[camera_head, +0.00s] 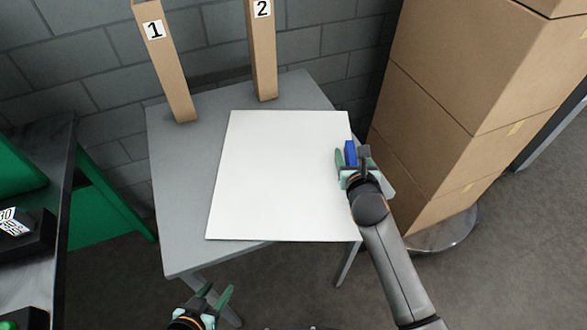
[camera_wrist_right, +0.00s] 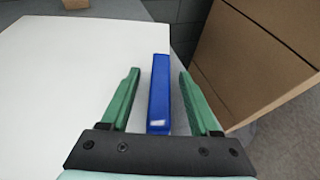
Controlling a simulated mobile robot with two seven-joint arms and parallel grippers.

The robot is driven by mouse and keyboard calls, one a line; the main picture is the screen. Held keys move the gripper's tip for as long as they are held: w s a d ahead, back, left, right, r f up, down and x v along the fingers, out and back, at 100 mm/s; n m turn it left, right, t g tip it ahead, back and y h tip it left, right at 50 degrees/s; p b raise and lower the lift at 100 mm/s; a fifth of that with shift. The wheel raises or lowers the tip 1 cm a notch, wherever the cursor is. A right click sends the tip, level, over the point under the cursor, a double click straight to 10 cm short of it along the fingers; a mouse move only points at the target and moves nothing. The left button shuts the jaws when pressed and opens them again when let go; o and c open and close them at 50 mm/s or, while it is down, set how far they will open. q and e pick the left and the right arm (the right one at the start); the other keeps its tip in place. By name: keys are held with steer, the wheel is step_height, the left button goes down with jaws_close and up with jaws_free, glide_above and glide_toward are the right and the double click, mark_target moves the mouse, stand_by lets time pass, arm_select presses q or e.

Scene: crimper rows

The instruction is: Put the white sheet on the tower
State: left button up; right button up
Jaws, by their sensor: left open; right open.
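The white sheet (camera_head: 280,175) lies flat on a small grey table (camera_head: 180,225), its front edge overhanging. My right gripper (camera_head: 352,155) is open at the sheet's right edge. A blue bar (camera_head: 350,149) sits between its green fingers; in the right wrist view the blue bar (camera_wrist_right: 159,95) has gaps on both sides, and I cannot tell whether it is fixed to the sheet. My left gripper (camera_head: 218,292) is open and empty, in front of the table, apart from the sheet. A tall stack of cardboard boxes (camera_head: 440,110) stands at the right; I cannot tell whether it is the tower.
Two upright posts, numbered 1 (camera_head: 168,65) and 2 (camera_head: 262,55), stand at the table's back. A grey block wall (camera_head: 95,55) is behind. A dark bench (camera_head: 58,170) with green parts is at the left. Open floor lies in front.

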steer(key=shift+w+f, duration=0.25)
steer(key=shift+w, duration=0.3)
jaws_close()
steer(key=shift+r, duration=0.1)
stand_by(0.4)
